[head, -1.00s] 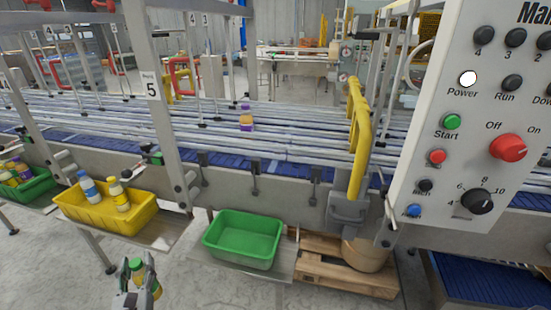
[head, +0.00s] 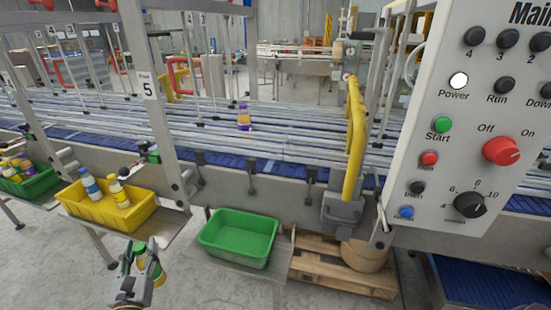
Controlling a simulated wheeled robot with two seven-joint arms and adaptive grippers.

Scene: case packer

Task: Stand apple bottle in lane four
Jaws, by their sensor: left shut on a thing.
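My left gripper (head: 146,262) is low in the head view, in front of the conveyor and between the yellow and green bins. It is shut on a small bottle with a green cap (head: 140,249); the fingers hide most of the bottle, so I cannot read its label. The conveyor lanes (head: 300,145) run across the view, divided by pale rails. A bottle with a purple cap and an orange middle (head: 244,118) stands upright among the lanes. I cannot tell which lane is number four. My right gripper is not in view.
A yellow bin (head: 98,213) holds a blue-and-white bottle and a pale yellow bottle. A green bin (head: 238,238) is empty. Another green bin (head: 28,186) at far left holds several bottles. A control panel (head: 470,130), a yellow bar (head: 355,140) and a post marked 5 (head: 160,110) stand close by.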

